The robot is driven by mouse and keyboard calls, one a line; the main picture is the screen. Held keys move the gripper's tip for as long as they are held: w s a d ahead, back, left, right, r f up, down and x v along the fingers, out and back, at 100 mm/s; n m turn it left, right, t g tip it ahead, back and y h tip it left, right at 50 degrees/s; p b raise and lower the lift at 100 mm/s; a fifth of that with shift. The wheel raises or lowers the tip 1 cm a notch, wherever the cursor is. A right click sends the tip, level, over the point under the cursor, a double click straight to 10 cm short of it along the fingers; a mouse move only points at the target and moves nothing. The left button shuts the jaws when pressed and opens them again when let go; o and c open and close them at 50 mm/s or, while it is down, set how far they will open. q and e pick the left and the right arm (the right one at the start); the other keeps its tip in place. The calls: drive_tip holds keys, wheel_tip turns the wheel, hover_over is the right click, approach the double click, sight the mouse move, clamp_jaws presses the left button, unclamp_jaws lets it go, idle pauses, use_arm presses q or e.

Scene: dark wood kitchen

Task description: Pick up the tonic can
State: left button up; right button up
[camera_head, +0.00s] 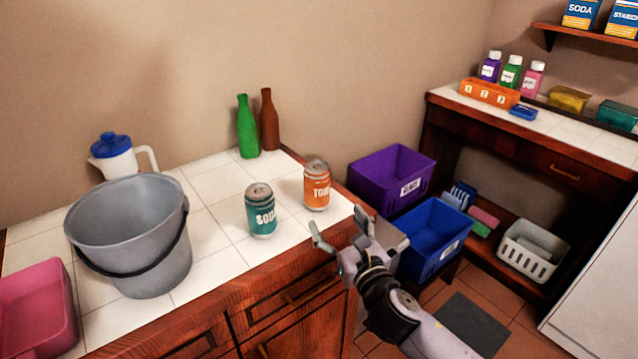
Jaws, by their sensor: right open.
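The tonic can (317,187) is orange with a silver top and partly visible "TO" lettering. It stands upright on the white tiled counter (210,238), near its right edge. A teal soda can (261,212) stands upright to its left and a little nearer. My right gripper (361,226) is open and empty, in front of and to the right of the tonic can, apart from it, by the counter's front right corner. My left gripper is not in view.
A grey bucket (130,235), a pink tub (36,308) and a white jug (121,160) stand on the left. Green (247,130) and brown (268,122) bottles stand behind the cans. Purple (392,180) and blue (434,240) bins sit right of the counter.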

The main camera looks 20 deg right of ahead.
sight(322, 197)
drive_tip(key=w, duration=0.7)
drive_tip(key=shift+a+f, duration=0.1)
drive_tip(key=shift+w+a+p, duration=0.2)
drive_tip(key=shift+w+p, duration=0.1)
drive_tip(key=shift+w, duration=2.7)
drive_tip(key=shift+r, duration=0.2)
drive_tip(key=c, duration=1.4)
